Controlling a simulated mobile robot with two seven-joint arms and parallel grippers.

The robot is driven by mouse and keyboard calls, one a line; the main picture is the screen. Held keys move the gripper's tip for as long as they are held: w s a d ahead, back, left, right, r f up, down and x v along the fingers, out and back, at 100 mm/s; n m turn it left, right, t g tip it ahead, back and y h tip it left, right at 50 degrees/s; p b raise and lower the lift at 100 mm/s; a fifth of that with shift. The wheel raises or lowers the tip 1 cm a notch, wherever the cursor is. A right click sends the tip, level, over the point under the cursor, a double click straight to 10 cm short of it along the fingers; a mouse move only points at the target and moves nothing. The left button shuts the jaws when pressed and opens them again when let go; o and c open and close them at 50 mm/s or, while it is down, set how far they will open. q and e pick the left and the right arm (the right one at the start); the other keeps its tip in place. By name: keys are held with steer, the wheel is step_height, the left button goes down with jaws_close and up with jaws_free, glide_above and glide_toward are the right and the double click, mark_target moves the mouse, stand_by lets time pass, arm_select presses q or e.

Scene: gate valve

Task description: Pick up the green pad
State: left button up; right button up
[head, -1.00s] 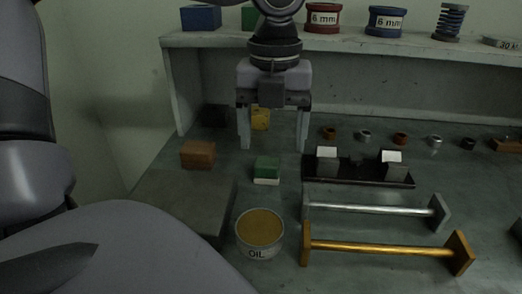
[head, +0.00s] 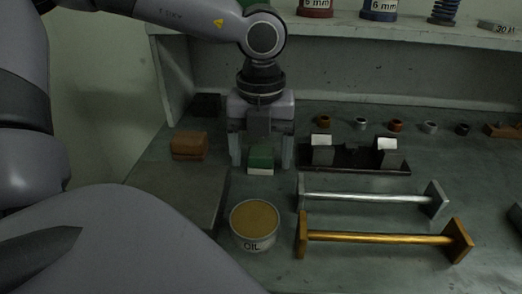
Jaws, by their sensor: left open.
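The green pad (head: 261,157) is a small block with a green top and a pale lower part, on the bench in the head view. My left gripper (head: 261,165) points down over it, with one finger on each side of the pad. The fingers are open, and gaps seem to show between them and the pad. I cannot tell whether either finger touches it. My right gripper is not in view.
A brown block (head: 189,146) lies left of the pad and an oil tin (head: 254,225) stands in front. A dark holder (head: 355,158) and silver (head: 370,198) and gold (head: 385,238) bars lie to the right. A shelf (head: 400,36) runs behind.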

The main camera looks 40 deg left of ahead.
mark_target(261, 151)
arm_select(q)
steer(key=c, duration=1.1)
steer(key=shift+o, duration=0.2)
steer(key=shift+r, duration=0.1)
step_height(261, 151, up, 20)
steer(key=p, duration=0.2)
steer(key=shift+p, duration=0.35)
